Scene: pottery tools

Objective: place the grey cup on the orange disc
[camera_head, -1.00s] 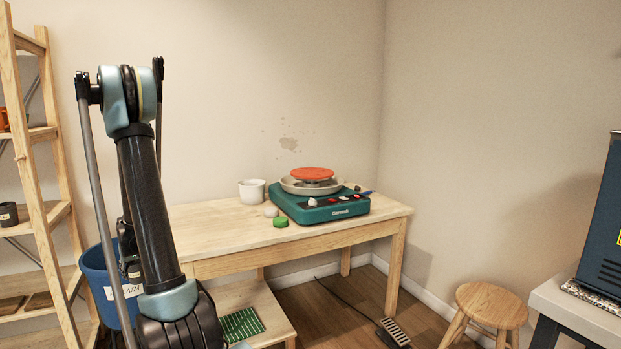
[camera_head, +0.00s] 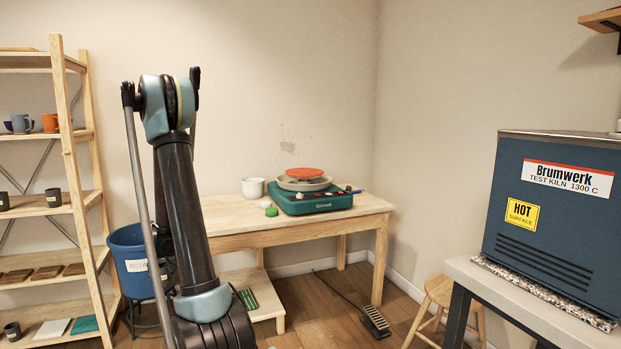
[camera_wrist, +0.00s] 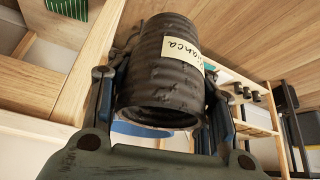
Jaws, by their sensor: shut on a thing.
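The grey cup (camera_wrist: 165,65) is dark, ribbed and carries a cream label with handwriting. In the wrist view it sits between the two fingers of my gripper (camera_wrist: 160,82), which is shut on it. The orange disc (camera_head: 304,172) lies flat on top of the pottery wheel (camera_head: 310,200), a green machine with a pale round pan, on the wooden table. The disc's top looks bare. In the head view my arm stands at centre left, apart from the table; the gripper and the held cup do not show there.
The wooden table (camera_head: 240,224) also holds a white pot (camera_head: 253,188) and a green round item (camera_head: 271,212). A shelf (camera_head: 75,170) and blue bucket (camera_head: 130,262) stand left. A stool (camera_head: 437,290) and a kiln (camera_head: 565,235) on a bench are right. A foot pedal (camera_head: 375,321) lies on the floor.

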